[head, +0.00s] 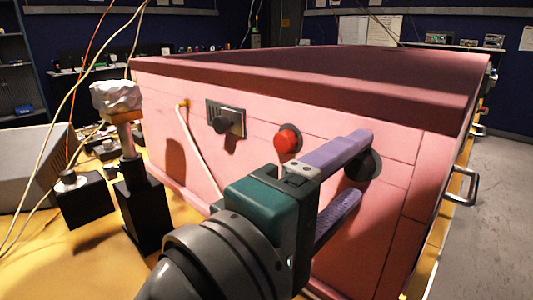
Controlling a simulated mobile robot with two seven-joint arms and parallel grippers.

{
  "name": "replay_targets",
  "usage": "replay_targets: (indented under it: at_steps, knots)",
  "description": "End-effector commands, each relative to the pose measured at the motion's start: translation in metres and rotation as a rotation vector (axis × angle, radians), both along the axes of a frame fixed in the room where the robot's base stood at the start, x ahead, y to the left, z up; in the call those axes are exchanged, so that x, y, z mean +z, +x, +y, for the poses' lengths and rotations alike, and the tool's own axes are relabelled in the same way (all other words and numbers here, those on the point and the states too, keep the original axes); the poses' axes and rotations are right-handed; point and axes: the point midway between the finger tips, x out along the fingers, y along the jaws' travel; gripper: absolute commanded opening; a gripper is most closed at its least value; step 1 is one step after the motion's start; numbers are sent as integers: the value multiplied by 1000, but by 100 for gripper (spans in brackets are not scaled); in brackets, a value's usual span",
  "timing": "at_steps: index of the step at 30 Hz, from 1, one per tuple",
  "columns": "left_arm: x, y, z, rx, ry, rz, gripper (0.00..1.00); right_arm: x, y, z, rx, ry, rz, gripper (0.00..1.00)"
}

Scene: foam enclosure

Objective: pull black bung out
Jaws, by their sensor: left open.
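A round black bung (371,168) sits in the pink foam wall (395,205), right of the red bung. It is partly covered by the upper finger of my left gripper. My left gripper (359,166), with two purple fingers, is open and empty. In the picture its upper finger passes over the top of the bung and its lower finger ends below and left of it. I cannot tell whether either finger touches the bung. My right gripper is not in view.
Cables hang there. A metal handle (463,185) projects at right.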

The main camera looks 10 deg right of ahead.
Motion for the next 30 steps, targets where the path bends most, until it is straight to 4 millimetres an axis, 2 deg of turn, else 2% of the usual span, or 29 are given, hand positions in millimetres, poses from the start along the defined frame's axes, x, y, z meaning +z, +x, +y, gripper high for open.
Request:
replay_targets:
  at_steps: [8,25,30]
  knots:
    - [0,0,0,0,0,0,64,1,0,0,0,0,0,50]
    - [0,0,0,0,0,0,1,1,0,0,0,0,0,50]
    - [0,0,0,0,0,0,0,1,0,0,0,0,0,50]
